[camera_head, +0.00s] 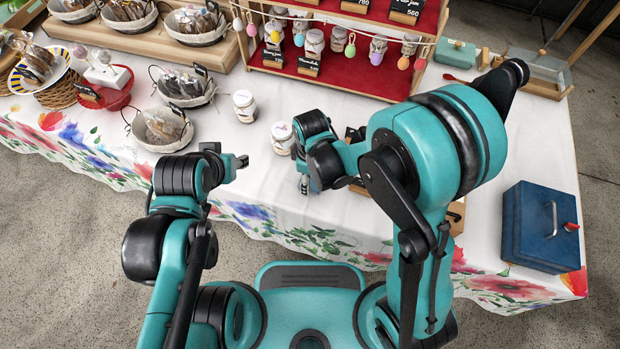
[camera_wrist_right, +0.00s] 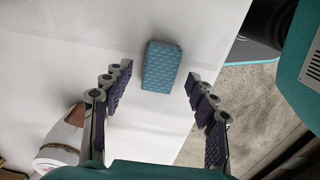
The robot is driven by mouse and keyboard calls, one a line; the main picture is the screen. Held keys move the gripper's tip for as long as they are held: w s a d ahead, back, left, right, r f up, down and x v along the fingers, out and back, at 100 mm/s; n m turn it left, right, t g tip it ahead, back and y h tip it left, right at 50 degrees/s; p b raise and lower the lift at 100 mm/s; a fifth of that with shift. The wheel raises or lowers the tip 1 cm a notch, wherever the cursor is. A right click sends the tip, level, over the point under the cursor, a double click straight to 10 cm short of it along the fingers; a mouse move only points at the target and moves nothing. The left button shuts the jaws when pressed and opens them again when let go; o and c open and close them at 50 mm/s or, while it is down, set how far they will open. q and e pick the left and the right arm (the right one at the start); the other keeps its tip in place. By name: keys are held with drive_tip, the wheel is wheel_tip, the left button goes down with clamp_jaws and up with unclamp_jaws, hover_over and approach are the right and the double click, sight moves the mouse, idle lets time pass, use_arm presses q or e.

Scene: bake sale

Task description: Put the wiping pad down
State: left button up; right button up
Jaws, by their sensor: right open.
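The wiping pad (camera_wrist_right: 161,67) is a light blue textured block in the right wrist view. It appears to lie flat on the white cloth close to the table edge. My right gripper (camera_wrist_right: 160,85) is open, its two dark-padded fingers spread to either side of the pad in the picture, with clear gaps and no contact visible. In the head view my right gripper (camera_head: 305,185) is low over the front of the table, and the pad is not discernible there. My left gripper (camera_head: 241,162) is over the front edge of the cloth; its jaw gap is unclear.
A jar (camera_head: 282,137) stands just behind my right gripper, another jar (camera_head: 245,106) farther back. A wire basket with bags (camera_head: 160,145) is left. A blue metal box (camera_head: 541,228) sits at the right. A red stepped display (camera_head: 345,82) fills the back.

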wheel_tip(320, 180, up, 10)
drive_tip(key=p, duration=0.4)
drive_tip(key=s+d+r+m+t, duration=0.2)
drive_tip(key=d+r+m, duration=0.4)
drive_tip(key=d, duration=0.3)
drive_tip(key=s+d+r+m+t, duration=0.3)
drive_tip(key=d+r+m+t, duration=0.2)
drive_tip(key=d+r+m, duration=0.2)
drive_tip(key=shift+d+r+m, duration=0.25)
drive_tip(key=shift+d+m, duration=0.45)
drive_tip(key=shift+d, duration=0.25)
drive_tip(key=shift+s, duration=0.1)
